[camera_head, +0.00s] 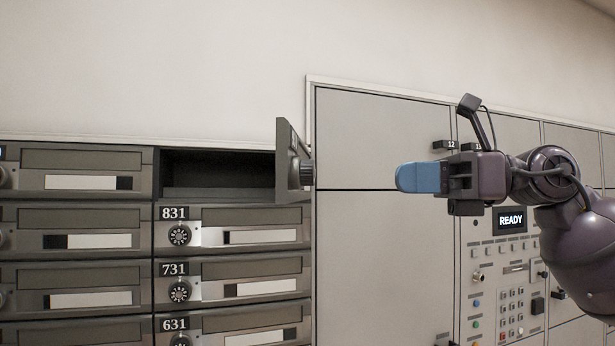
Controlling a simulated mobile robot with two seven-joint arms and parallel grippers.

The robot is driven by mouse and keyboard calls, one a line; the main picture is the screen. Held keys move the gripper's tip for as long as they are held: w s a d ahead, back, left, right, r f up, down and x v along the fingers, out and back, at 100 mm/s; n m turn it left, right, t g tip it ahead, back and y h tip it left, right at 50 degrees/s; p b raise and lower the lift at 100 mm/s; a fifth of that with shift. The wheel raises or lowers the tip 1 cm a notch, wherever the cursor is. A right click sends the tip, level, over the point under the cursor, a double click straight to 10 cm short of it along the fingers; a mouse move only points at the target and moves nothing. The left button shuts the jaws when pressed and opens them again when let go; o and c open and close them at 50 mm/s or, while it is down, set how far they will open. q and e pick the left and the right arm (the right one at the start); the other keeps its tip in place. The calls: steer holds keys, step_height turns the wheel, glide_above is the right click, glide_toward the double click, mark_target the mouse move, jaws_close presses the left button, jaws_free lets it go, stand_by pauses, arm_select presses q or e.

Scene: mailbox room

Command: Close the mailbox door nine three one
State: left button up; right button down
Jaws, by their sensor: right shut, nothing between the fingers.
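The open mailbox door (289,160) stands swung out on the right side of the top box, above the box marked 831. I see it nearly edge-on, with its round dial (303,171) facing right; its number does not show. The open compartment (215,175) behind it looks dark and empty. My right gripper (402,178) has blue fingers, shut and empty, pointing left. It is to the right of the door, with a gap between them in the picture. My left gripper is not in view.
Closed boxes 831 (230,229), 731 (232,280) and 631 (235,325) sit below the open one. More closed boxes (80,160) are at left. Large locker doors (380,260) and a control panel reading READY (510,220) are at right.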

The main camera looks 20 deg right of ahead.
mark_target(290, 179)
steer(key=p+x, duration=0.3)
steer(key=x, duration=0.9)
steer(key=shift+w+a+p, duration=0.1)
steer(key=shift+p, duration=0.2)
steer(key=shift+w+a, duration=0.2)
steer(key=shift+a, duration=0.3)
steer(key=shift+w, duration=0.1)
